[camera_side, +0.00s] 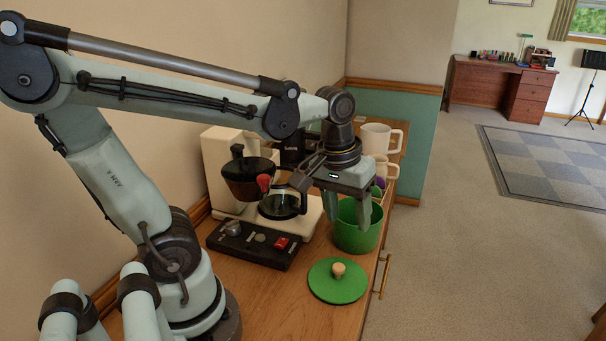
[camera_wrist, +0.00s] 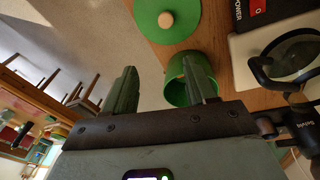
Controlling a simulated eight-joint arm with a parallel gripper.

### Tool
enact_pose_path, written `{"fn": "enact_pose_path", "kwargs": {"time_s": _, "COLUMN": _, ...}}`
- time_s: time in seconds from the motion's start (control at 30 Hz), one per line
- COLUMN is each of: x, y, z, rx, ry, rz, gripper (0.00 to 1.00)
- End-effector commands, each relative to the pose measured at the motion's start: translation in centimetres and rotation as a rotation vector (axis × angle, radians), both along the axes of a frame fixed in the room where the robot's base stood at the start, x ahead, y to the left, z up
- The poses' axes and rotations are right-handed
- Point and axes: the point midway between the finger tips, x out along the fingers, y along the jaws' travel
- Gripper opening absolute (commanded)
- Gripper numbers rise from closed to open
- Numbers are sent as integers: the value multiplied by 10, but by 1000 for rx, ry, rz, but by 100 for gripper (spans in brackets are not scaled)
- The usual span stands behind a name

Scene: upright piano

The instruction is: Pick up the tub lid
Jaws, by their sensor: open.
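The tub lid (camera_side: 338,284) is a flat green disc with a pale wooden knob (camera_side: 338,269), lying on the wooden counter near its front edge. The lid also shows at the top of the wrist view (camera_wrist: 180,18). A green tub (camera_side: 358,238) stands behind the lid on the counter; it shows in the wrist view (camera_wrist: 176,88), partly hidden by a finger. My gripper (camera_side: 348,222) is open and empty, pointing down at the tub, with its fingers in front of or over the tub's rim; I cannot tell if they touch. The lid is apart from my gripper.
A cream coffee maker (camera_side: 222,160) with a glass carafe (camera_side: 281,204) and a black control panel (camera_side: 254,243) stands left of the tub. White mugs (camera_side: 377,138) stand behind. The counter (camera_side: 270,300) is clear around the lid.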

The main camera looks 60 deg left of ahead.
Motion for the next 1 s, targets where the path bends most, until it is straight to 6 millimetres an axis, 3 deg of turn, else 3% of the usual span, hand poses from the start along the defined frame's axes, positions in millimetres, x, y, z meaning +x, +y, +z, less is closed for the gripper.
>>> {"fn": "enact_pose_path", "kwargs": {"time_s": 0.2, "x": 3, "y": 5, "z": 0, "rx": -53, "ry": 212, "rz": 213, "gripper": 56}}
{"fn": "enact_pose_path", "kwargs": {"time_s": 0.4, "x": 2, "y": 5, "z": -4, "rx": -61, "ry": 273, "rz": 275, "gripper": 56}}
{"fn": "enact_pose_path", "kwargs": {"time_s": 0.8, "x": -2, "y": 1, "z": -53, "rx": -60, "ry": 271, "rz": 273, "gripper": 56}}
{"fn": "enact_pose_path", "kwargs": {"time_s": 1.0, "x": -3, "y": 0, "z": -67, "rx": -60, "ry": 271, "rz": 272, "gripper": 56}}
